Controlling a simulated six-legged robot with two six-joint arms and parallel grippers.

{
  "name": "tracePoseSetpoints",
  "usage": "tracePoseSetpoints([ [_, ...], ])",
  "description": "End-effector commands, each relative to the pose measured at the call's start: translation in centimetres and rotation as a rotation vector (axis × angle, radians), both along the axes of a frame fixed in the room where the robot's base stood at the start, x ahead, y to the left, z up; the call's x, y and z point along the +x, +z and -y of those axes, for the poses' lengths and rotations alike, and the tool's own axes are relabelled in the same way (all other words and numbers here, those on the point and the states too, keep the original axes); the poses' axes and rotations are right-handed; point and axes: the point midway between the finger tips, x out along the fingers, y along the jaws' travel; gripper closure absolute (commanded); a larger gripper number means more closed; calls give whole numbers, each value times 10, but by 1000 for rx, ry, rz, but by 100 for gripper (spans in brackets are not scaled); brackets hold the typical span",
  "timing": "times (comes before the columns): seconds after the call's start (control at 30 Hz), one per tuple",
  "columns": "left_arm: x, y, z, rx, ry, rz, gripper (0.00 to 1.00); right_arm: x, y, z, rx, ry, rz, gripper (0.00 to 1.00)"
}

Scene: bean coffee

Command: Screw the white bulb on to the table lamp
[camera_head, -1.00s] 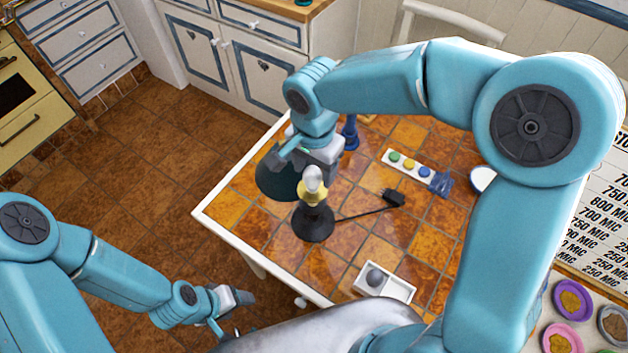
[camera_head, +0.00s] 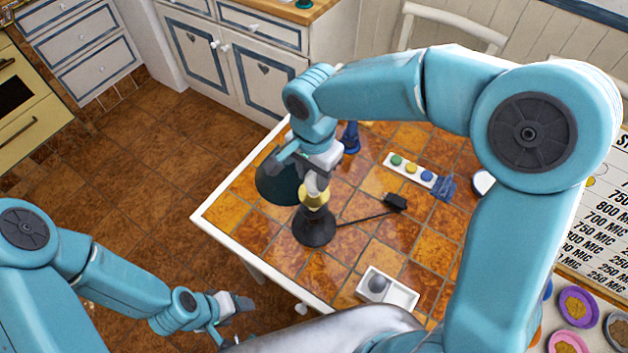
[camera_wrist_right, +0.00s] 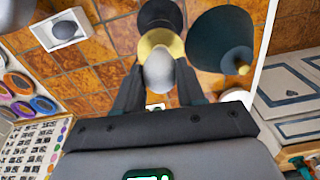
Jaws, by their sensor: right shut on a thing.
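The table lamp's black base (camera_head: 315,227) stands on the tiled table, with its brass-yellow socket (camera_head: 314,197) on top. My right gripper (camera_wrist_right: 158,82) is shut on the white bulb (camera_wrist_right: 159,70), its fingers on either side of it. The bulb is in line with the socket; I cannot tell how far it is seated. In the head view, my right gripper (camera_head: 318,178) is directly above the socket and mostly hides the bulb. The dark teal lampshade (camera_head: 277,181) stands left of the lamp. My left gripper (camera_head: 230,312) is low, off the table's front-left edge; its jaw state is unclear.
A black plug (camera_head: 395,202) and cord lie right of the lamp. A white tray (camera_head: 402,297) with a grey ball is near the front edge. A white strip with coloured buttons (camera_head: 412,168) lies behind the plug. Bare tiles are around the lamp's right side.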

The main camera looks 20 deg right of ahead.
Motion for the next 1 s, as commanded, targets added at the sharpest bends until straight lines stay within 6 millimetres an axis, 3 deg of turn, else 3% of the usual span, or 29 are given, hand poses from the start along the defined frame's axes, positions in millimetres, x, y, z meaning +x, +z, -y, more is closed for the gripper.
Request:
tracePoseSetpoints([
  [0.53, 0, -29, 0, 0, 0, 0, 36, 0, -4, 1, -1, -418, 0, 92],
  [1.0, 0, -29, 0, 0, 0, 0, 36, 0, -3, 1, -3, -459, -1, 92],
])
